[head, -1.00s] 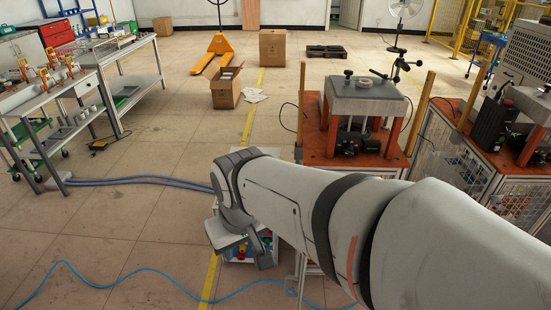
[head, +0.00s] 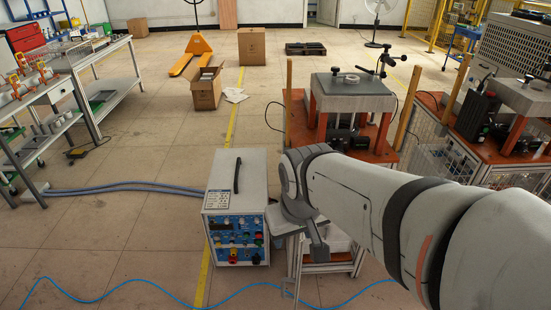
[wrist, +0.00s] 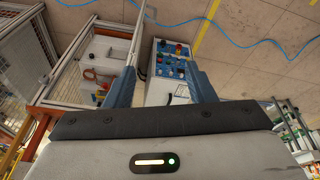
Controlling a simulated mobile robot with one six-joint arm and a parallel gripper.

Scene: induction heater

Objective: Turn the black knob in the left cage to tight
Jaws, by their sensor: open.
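The left cage (head: 297,121) has an orange-red top with a grey block (head: 350,92) on orange legs. Dark parts (head: 341,139) sit under the block; I cannot tell which, if any, is the black knob. My gripper shows in the wrist view (wrist: 163,72), its two blue-grey fingers apart with nothing held between them. In the head view my arm reaches in front of the left cage, and the fingers cannot be made out. The gripper is well apart from the dark parts. A mesh cage (wrist: 25,50) shows at the left of the wrist view.
A white control box (head: 236,186) with coloured buttons stands left of my arm; it also shows in the wrist view (wrist: 172,58). A second cage (head: 441,104) stands at the right. Wooden posts flank the left cage. A blue hose (head: 130,295) crosses the open floor.

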